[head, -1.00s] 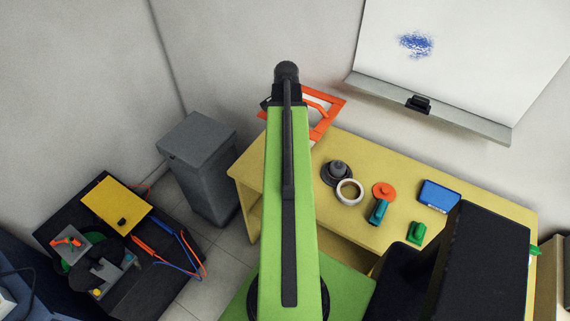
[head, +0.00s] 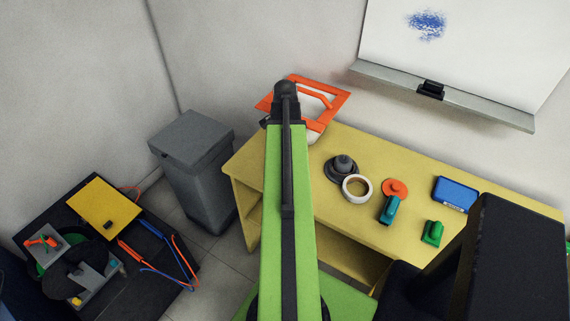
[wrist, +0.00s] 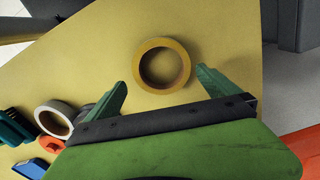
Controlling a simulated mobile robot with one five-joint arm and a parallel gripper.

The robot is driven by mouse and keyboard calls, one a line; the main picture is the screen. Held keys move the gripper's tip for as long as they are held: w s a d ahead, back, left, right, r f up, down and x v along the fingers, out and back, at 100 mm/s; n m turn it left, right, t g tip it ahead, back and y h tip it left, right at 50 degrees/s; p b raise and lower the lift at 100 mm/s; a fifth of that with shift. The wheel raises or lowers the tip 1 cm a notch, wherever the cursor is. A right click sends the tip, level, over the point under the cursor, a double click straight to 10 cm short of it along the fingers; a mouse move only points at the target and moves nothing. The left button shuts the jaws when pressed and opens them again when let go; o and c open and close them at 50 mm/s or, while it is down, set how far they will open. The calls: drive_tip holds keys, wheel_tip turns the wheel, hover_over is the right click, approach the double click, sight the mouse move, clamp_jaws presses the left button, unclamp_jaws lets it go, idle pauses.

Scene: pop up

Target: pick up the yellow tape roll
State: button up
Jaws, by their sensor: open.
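The yellow tape roll (wrist: 163,43) lies flat on the yellow table (wrist: 225,35) in the wrist view, its open centre facing up. My gripper (wrist: 160,80) is open, with one green finger to the lower left of the roll and the other to its lower right. Nothing is held between the fingers. I cannot tell how high the fingertips are above the table. In the head view I do not see the yellow roll, and my green arm covers part of the table.
A white tape roll (head: 357,188), a dark round object (head: 341,168), orange and green items and a blue box (head: 455,194) lie on the table's right. An orange-framed object (head: 339,106) stands at the back. A grey bin (head: 195,170) stands left of the table.

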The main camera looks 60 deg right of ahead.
wheel_tip(320, 180, down, 5)
drive_tip(key=b, duration=0.3)
drive_tip(key=shift+w+a+r, duration=0.15)
drive_tip(key=shift+r, duration=0.2)
drive_tip(key=shift+c, duration=0.4)
drive_tip(key=c, duration=1.2)
